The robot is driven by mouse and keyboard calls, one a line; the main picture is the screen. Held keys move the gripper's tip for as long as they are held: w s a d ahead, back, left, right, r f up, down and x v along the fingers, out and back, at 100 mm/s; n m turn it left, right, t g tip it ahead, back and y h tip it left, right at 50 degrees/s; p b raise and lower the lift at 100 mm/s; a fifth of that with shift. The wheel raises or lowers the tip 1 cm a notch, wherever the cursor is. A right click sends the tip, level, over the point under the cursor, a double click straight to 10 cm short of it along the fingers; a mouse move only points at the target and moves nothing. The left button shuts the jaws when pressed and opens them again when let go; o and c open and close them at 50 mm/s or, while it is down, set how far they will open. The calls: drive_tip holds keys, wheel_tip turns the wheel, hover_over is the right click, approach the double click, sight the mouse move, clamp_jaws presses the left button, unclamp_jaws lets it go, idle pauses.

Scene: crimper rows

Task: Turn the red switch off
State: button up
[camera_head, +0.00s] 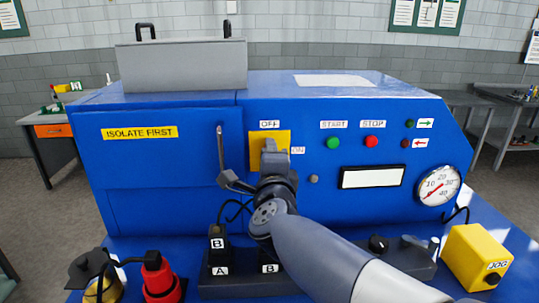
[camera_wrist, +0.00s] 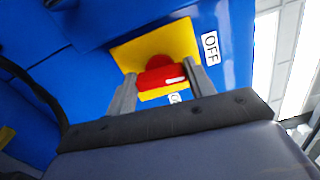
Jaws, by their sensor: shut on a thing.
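The red switch (camera_wrist: 160,75) has a red handle on a yellow plate (camera_wrist: 190,40), seen in the wrist view. A white mark lies on the handle, toward its end nearer the OFF label (camera_wrist: 211,48). My gripper (camera_wrist: 161,72) has one finger at each side of the red handle and is shut on it. In the head view, my gripper (camera_head: 270,155) covers the switch on the yellow plate (camera_head: 256,140). The OFF label (camera_head: 269,124) is above the plate and the ON label (camera_head: 298,150) is at its right.
The blue machine front carries a green START button (camera_head: 333,143), a red STOP button (camera_head: 371,141) and a gauge (camera_head: 438,186). A grey lever (camera_head: 220,150) stands left of the plate. Lettered black blocks (camera_head: 218,240) and a yellow JOG box (camera_head: 477,257) stand below.

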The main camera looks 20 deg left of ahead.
drive_tip(key=shift+f+n, duration=0.1)
drive_tip(key=shift+n, duration=0.5)
drive_tip(key=o, duration=1)
drive_tip(key=shift+s, duration=0.1)
drive_tip(key=v, duration=1)
drive_tip(key=shift+s+d, duration=0.15)
drive_tip(key=shift+s, duration=0.15)
drive_tip(key=x, duration=1)
drive_tip(key=shift+w, duration=0.4)
drive_tip(key=shift+s, duration=0.1)
